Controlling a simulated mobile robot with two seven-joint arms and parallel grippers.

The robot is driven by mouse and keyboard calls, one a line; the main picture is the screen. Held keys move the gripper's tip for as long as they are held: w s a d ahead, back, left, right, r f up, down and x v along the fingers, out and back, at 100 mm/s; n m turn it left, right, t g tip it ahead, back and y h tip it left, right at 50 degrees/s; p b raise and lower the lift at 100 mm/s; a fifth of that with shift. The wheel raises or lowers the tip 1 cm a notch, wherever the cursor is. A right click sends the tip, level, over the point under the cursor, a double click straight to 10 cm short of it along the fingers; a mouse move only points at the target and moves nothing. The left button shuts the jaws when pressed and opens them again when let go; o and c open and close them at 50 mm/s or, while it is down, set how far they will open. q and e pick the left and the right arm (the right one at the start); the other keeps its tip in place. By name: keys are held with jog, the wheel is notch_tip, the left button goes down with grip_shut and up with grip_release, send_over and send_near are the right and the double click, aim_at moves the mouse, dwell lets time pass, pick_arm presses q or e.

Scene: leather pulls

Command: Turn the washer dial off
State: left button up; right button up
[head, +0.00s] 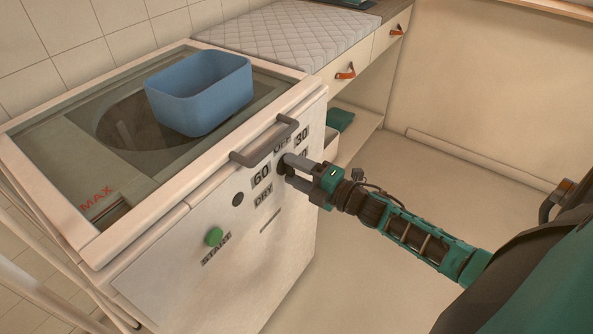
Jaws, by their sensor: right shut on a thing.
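The white washer (170,285) stands at the left, with its front panel facing me. Its dark dial (281,167) is on the panel's upper right, mostly hidden by my right gripper. Printed labels surround the dial: "60" (262,175) on its left, "30" (302,136) at its upper right, "DRY" (264,197) below left. A label above the dial, seemingly "OFF" (283,145), is partly covered. My right gripper (288,168) is shut on the dial. The dial's pointing direction cannot be made out. My left gripper is not in view.
A grey bar handle (264,141) sits just above the dial. A green start button (214,236) is lower left on the panel. A blue bin (200,95) stands on the glass lid. A counter with a quilted mat (285,38) adjoins behind. Floor at right is clear.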

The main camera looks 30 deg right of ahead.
jog(key=o, duration=1)
jog(key=shift+o, duration=0.2)
jog(key=shift+s, duration=0.1)
jog(key=v, duration=1.2)
jog(key=shift+s+p, duration=0.35)
jog(key=shift+p, duration=0.05)
